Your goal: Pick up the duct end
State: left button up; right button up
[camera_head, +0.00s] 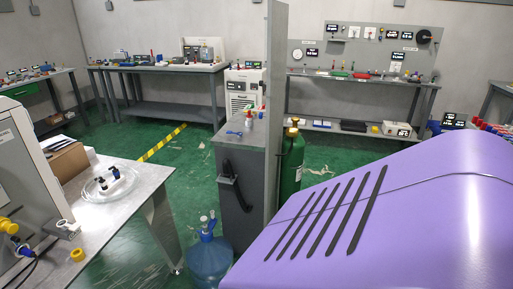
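I cannot make out for certain which item is the duct end. On the metal table (125,207) at the left lie a coiled clear tube with black, white and blue fittings (113,182) and a small yellow ring (77,254). A yellow fitting (8,226) sits at the left edge, close to the grey machine (35,165), with a blue part and a black cable beside it. Neither of my grippers shows in the head view.
A large purple slotted housing (430,225) fills the lower right. A blue water bottle (209,258), a grey cabinet (238,190) and a green gas cylinder (292,165) stand mid-view. Benches with equipment line the back wall. Green floor (185,165) is open between left table and cabinet.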

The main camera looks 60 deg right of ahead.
aim_at(224, 172)
jog(key=z, duration=1.8)
jog(key=i+l+u, duration=0.3)
jog(key=i+l, duration=1.05)
jog(key=i, duration=0.05)
